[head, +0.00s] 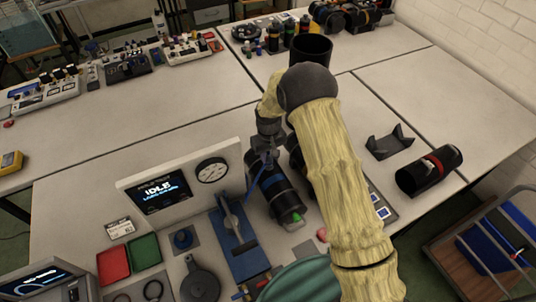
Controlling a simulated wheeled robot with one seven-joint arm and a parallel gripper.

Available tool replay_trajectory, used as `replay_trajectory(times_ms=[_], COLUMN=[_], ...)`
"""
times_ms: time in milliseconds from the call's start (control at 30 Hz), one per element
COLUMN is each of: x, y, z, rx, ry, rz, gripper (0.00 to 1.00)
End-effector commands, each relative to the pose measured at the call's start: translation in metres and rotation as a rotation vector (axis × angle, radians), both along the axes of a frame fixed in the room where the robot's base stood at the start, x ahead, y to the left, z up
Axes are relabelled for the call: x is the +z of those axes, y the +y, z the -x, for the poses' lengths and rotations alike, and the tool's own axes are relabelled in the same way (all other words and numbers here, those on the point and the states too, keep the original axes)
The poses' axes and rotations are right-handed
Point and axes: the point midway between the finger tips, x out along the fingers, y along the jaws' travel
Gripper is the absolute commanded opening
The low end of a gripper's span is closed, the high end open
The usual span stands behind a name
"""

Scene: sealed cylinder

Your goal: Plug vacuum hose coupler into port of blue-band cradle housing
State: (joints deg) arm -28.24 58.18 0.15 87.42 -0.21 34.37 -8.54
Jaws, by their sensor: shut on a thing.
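The blue-band cradle housing (278,192) is a dark cylinder lying tilted in the picture on the near table, beside the gauge panel. Its near end carries a green and pale piece (292,220). My gripper (263,153) points down at the far end of this housing and is shut on a small dark thing, apparently the vacuum hose coupler. The fingers and my wrist hide most of it. I cannot tell whether it touches the port, which is not clearly seen. A second housing with a red band (431,170) lies to the right.
A white panel with a screen (163,192) and gauge (211,170) stands left of the housing. A blue fixture with a lever (238,240) is close in front.

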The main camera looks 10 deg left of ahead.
Motion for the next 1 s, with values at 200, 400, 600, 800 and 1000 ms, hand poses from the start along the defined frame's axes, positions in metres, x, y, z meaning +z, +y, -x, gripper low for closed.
replay_trajectory(times_ms=[200, 400, 600, 800, 1000], x=[-0.0003, -0.0001, 0.0001, -0.0025, -0.0028], y=[-0.0001, -0.0002, -0.0002, -0.0002, -0.0002], z=[-0.0003, -0.0009, -0.0009, -0.0009, -0.0009], rx=[0.000, 0.000, 0.000, 0.000, 0.000], ry=[-0.001, 0.000, 0.000, 0.000, 0.000], rz=[-0.001, 0.000, 0.000, 0.000, 0.000], gripper=[0.00, 0.00, 0.00, 0.00, 0.50])
